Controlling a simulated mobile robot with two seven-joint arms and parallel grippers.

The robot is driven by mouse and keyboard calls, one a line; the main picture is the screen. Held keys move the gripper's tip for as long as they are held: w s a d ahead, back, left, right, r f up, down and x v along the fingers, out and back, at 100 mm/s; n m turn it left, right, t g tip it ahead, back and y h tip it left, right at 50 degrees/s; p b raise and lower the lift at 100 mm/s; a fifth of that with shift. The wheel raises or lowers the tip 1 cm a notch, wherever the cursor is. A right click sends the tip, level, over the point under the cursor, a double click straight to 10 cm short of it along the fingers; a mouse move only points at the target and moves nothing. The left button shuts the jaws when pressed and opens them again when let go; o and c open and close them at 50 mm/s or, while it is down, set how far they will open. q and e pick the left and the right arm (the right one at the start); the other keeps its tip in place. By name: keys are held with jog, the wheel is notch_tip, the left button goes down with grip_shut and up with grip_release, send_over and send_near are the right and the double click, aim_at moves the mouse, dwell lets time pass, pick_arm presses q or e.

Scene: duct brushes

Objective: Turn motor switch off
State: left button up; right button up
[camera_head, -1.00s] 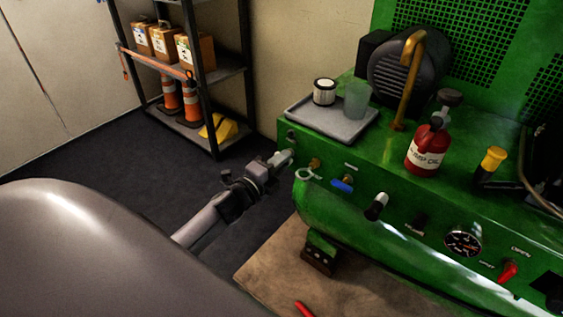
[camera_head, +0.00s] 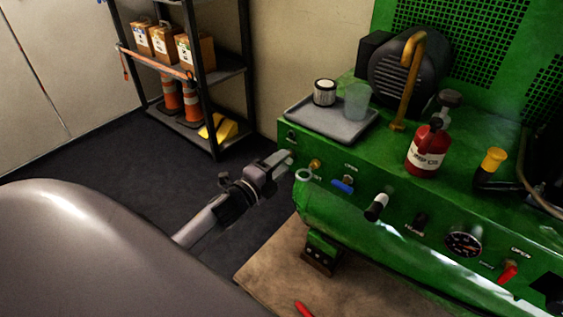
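The green machine's front panel (camera_head: 395,190) carries several controls. A small dark control (camera_head: 291,134) sits at its far left end, and a dark switch (camera_head: 420,221) sits right of the black-and-white knob (camera_head: 376,207). The labels are too small for me to tell which one is the motor switch. My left gripper (camera_head: 279,164) is just left of the panel's left end, pointing at it, below the small dark control. Its two fingers look apart with nothing between them; I cannot tell whether it touches the panel. My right gripper is not in view.
A grey tray (camera_head: 312,128) with a filter and a clear cup lies on the machine top, near a red oil bottle (camera_head: 425,152). A blue-handled valve (camera_head: 343,186), gauge (camera_head: 463,243) and red lever (camera_head: 507,273) line the panel. A shelf (camera_head: 225,68) stands behind.

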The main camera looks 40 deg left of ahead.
pick_arm(q)
jog(key=s, duration=0.6)
jog(key=shift+s+a+p, duration=0.15)
jog(key=shift+a+p, duration=0.1)
jog(key=shift+p, duration=0.1)
jog(key=shift+d, duration=0.1)
jog(key=s+d+f+n+g, duration=0.3)
jog(key=s+d+f+n, duration=0.2)
jog(key=s+d+n, duration=0.25)
jog(key=s+d+f+n+g, duration=0.4)
jog(key=s+d+n, duration=0.2)
jog(key=s+n, duration=0.2)
notch_tip(320, 180, up, 14)
jog(key=s+n+h+p, duration=0.1)
jog(key=s+p, duration=0.1)
jog(key=p, duration=1.5)
jog(key=shift+s+d+g, duration=0.25)
jog(key=shift+d+g, duration=0.05)
jog(key=shift+d, duration=0.05)
jog(key=shift+f, duration=0.1)
